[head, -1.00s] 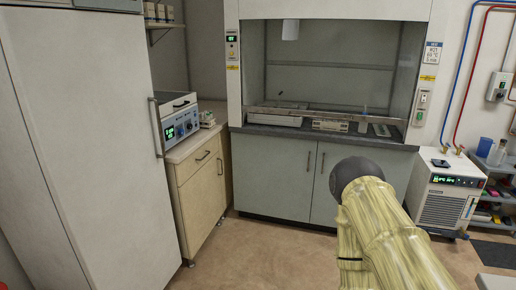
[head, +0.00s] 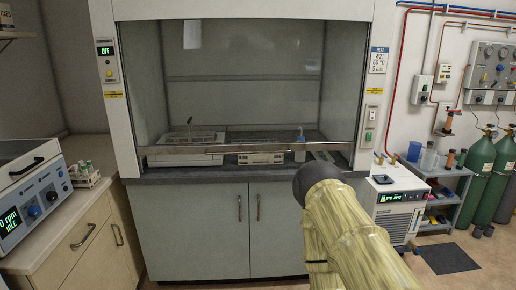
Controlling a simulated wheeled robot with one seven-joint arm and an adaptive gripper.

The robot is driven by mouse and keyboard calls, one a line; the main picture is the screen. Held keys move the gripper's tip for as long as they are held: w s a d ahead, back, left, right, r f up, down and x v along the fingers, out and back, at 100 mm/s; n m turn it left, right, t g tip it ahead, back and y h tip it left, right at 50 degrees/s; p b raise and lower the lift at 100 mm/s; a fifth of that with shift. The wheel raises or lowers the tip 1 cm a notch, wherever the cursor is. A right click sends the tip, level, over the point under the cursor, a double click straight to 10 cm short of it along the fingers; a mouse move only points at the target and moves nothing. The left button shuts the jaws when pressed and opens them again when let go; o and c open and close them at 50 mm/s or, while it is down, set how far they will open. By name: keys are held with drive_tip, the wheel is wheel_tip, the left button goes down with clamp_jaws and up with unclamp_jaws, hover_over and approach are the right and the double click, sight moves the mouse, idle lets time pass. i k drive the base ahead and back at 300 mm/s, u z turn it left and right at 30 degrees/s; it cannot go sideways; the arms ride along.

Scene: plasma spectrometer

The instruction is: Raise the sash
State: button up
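The fume hood's sash (head: 250,148) is a clear pane with a thin metallic rail along its bottom edge. The rail runs across the hood opening low down, just above the dark worktop (head: 225,175), so the sash looks lowered. Part of my own arm, in a yellowish sleeve with a dark rounded end, rises in front of the hood's lower right cabinet door. It hides a bit of the worktop's front edge. My gripper does not show in the view, and nothing is seen touching the sash.
Behind the sash are a white tray (head: 185,157), a small instrument (head: 260,158) and a bottle (head: 300,150). A centrifuge-like device (head: 32,195) stands on the left counter. A chiller (head: 395,205), a cart and green gas cylinders (head: 480,165) stand at right. Floor shows at lower right.

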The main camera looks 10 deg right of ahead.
sight(233, 148)
drive_tip(key=z, duration=0.35)
drive_tip(key=i, duration=1.4)
drive_tip(key=z, duration=0.4)
